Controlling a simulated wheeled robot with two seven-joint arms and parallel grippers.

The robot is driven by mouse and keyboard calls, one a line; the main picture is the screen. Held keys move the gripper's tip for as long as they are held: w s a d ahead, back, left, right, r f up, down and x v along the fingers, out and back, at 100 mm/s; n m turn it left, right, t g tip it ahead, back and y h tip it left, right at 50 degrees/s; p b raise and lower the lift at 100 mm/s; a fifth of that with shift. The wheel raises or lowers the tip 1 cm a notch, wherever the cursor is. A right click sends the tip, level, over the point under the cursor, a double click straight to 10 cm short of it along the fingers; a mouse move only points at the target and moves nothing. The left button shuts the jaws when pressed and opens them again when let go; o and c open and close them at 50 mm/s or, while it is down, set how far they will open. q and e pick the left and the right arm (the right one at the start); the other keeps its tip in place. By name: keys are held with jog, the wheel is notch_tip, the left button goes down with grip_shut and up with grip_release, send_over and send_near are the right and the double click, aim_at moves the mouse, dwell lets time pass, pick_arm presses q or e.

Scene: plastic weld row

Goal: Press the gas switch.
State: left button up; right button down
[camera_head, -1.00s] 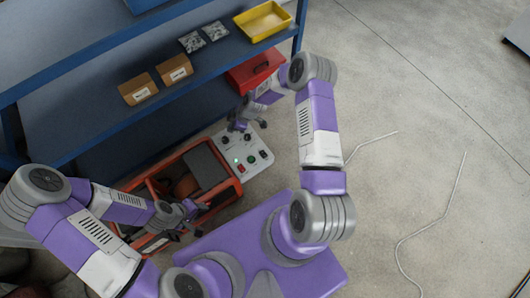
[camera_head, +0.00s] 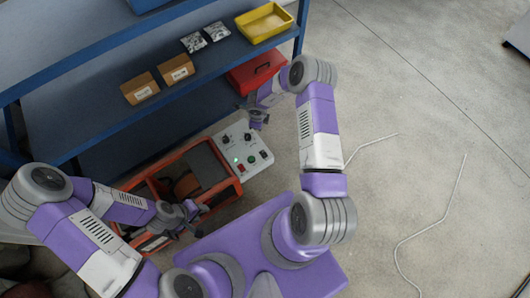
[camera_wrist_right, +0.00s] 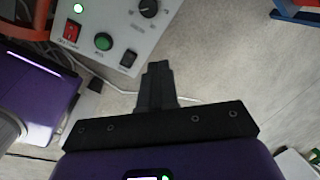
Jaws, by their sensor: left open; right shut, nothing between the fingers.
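The white control panel (camera_head: 256,167) of the orange-framed machine faces up. It carries dark knobs, a lit green lamp, a red switch (camera_wrist_right: 72,31), a green button (camera_wrist_right: 103,41) and a black rocker switch (camera_wrist_right: 128,58). Their labels are too small to read surely, so I cannot tell which is the gas switch. My right gripper (camera_head: 258,121) is shut and empty by the panel's far right edge. In the right wrist view its fingertips (camera_wrist_right: 158,70) appear just beyond the black rocker, with no visible contact. My left gripper (camera_head: 191,217) is open at the machine's near side.
The blue shelf (camera_head: 110,105) stands behind the machine, with cardboard boxes (camera_head: 140,89), small bags and a yellow tray (camera_head: 284,21). A red toolbox (camera_head: 255,73) sits near my right forearm.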

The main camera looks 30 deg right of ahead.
aim_at(265, 155)
jog(key=s+m+g, duration=0.1)
jog(key=s+m, duration=0.1)
jog(key=m, duration=0.1)
jog(key=s+m+g, duration=0.1)
jog(key=m, duration=0.2)
jog(key=s+a+m+g, duration=0.1)
jog(key=s+m, duration=0.1)
jog(key=m, duration=0.1)
jog(key=shift+s+y, duration=0.3)
jog(key=shift+s, duration=0.05)
jog(key=shift+f, duration=0.1)
jog(key=f+b, duration=0.1)
jog(key=f, duration=0.3)
jog(key=s+f+b, duration=0.1)
jog(key=f+b, duration=0.1)
jog(key=f, duration=0.3)
jog(key=f+b, duration=0.2)
jog(key=f, duration=0.2)
jog(key=shift+s+f, duration=0.35)
jog(key=shift+f, duration=0.05)
